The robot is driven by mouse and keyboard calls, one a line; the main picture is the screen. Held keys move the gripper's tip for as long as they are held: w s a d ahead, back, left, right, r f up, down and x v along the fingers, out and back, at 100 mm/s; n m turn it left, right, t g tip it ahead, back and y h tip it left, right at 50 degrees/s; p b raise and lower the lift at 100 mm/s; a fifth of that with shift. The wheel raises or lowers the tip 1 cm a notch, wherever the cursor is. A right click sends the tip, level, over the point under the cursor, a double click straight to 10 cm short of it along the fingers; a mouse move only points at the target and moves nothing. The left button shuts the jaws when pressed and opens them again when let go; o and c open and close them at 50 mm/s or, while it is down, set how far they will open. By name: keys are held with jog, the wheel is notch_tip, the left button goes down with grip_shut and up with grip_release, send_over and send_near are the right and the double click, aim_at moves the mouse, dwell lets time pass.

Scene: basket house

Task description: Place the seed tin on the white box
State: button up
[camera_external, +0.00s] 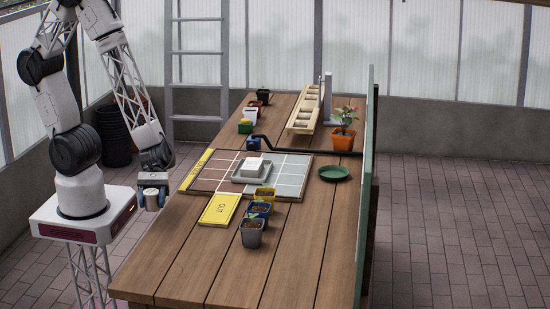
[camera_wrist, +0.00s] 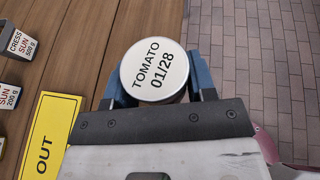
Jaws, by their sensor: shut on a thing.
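The seed tin (camera_wrist: 153,68) is a round tin whose pale lid reads "TOMATO 01/28" in the wrist view. My gripper (camera_external: 151,199) is shut on it, with blue fingers on either side. In the external view the tin (camera_external: 150,193) hangs off the left side of the table, near my base, clear of the tabletop. The white box is not in the wrist view.
On the wooden table (camera_external: 190,265), a yellow OUT sign (camera_external: 219,209) and small pots, yellow (camera_external: 264,194), blue (camera_external: 258,209) and grey (camera_external: 252,235), stand in front of the board. A green saucer (camera_external: 334,173) and orange plant pot (camera_external: 343,138) are right. A green panel (camera_external: 366,180) edges the table.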

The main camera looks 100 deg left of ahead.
aim_at(252, 163)
jog(key=shift+w+a, duration=0.1)
jog(key=shift+w+a, duration=0.2)
jog(key=shift+a, duration=0.15)
jog(key=w+a+r+n+t+y, duration=0.1)
jog(key=w+a+n+t, duration=0.1)
jog(key=a, duration=0.9)
jog(key=w+a+r+n+t+y, duration=0.1)
jog(key=w+a+r+n+t, duration=0.1)
jog(key=a, duration=0.9)
jog(key=w+a+r+n+t+y, duration=0.2)
jog(key=a+n+t, duration=0.1)
jog(key=a, duration=0.8)
jog(key=shift+w+r, duration=0.15)
jog(key=shift+w, duration=0.05)
jog(key=shift+s+a+r, duration=0.1)
jog(key=shift+s+a, duration=0.05)
jog(key=shift+a, duration=0.5)
jog(key=w+a, duration=0.1)
jog(key=w, duration=0.4)
jog(key=w+a+f, duration=0.1)
jog(key=w, duration=0.4)
jog(key=w+a, duration=0.1)
jog(key=w, duration=0.4)
jog(key=shift+w+a+f, duration=0.25)
jog(key=shift+w+a, duration=0.05)
jog(key=shift+a, duration=0.05)
jog(key=shift+f, duration=1.75)
